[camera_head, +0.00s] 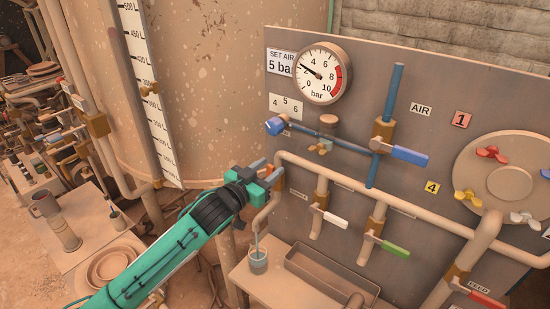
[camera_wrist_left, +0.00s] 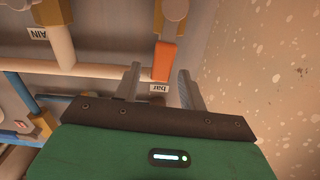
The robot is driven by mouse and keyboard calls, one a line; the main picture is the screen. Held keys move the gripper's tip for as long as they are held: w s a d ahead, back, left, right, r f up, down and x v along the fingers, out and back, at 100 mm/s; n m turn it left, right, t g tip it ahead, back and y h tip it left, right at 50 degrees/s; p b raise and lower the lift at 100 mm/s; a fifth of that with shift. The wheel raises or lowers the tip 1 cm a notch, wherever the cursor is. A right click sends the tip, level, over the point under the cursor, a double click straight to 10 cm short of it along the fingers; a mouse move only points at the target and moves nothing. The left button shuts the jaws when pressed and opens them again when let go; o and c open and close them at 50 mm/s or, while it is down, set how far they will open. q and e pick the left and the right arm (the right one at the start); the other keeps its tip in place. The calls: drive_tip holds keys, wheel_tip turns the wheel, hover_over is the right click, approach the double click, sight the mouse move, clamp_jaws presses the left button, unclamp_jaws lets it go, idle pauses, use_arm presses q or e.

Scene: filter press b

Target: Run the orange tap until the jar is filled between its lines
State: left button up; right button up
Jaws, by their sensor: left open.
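The orange tap handle (camera_wrist_left: 163,62) shows in the left wrist view, between the two fingertips of my left gripper (camera_wrist_left: 159,72), with gaps on both sides. The gripper is open. A thin bluish stream runs down into the jar. Liquid seems to be in it, but its lines and level are too small to read. My right gripper is not in view.
A gauge (camera_head: 322,73) sits above on the panel. White (camera_head: 334,220), green (camera_head: 396,249) and blue (camera_head: 409,155) tap handles are to the right. An empty-looking tray (camera_head: 330,278) lies beside the jar. A big tank (camera_head: 215,80) with a scale stands at left.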

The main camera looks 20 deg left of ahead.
sight(269, 168)
use_arm(q)
drive_tip(key=shift+p+x, duration=0.4)
drive_tip(key=shift+x, duration=1.3)
clamp_jaws()
